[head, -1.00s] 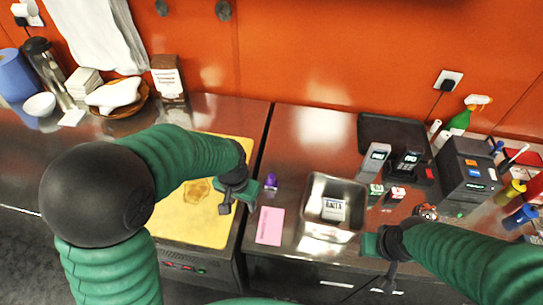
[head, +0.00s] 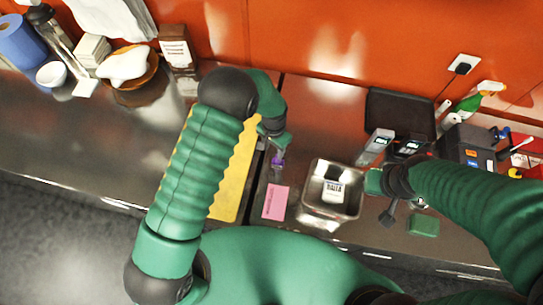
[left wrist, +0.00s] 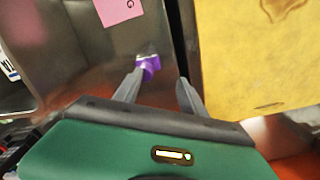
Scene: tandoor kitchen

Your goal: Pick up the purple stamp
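The purple stamp (head: 277,162) stands on the dark metal counter, just beyond the pink card (head: 276,202) in the head view. My left gripper (head: 276,143) is close to it and partly covers it there. In the left wrist view the stamp (left wrist: 148,67) shows a purple body with a pale end, near the tips of my left gripper (left wrist: 157,84). The two fingers are spread apart with nothing held between them. The stamp lies nearer the left finger in that picture. My right gripper (head: 382,200) is right of the metal tray; its finger opening is unclear.
A metal tray (head: 312,212) with a labelled white item (head: 333,191) stands right of the pink card. A yellow board (head: 232,190) lies left, across a counter gap. Card readers and a dark box (head: 401,112) stand at back right.

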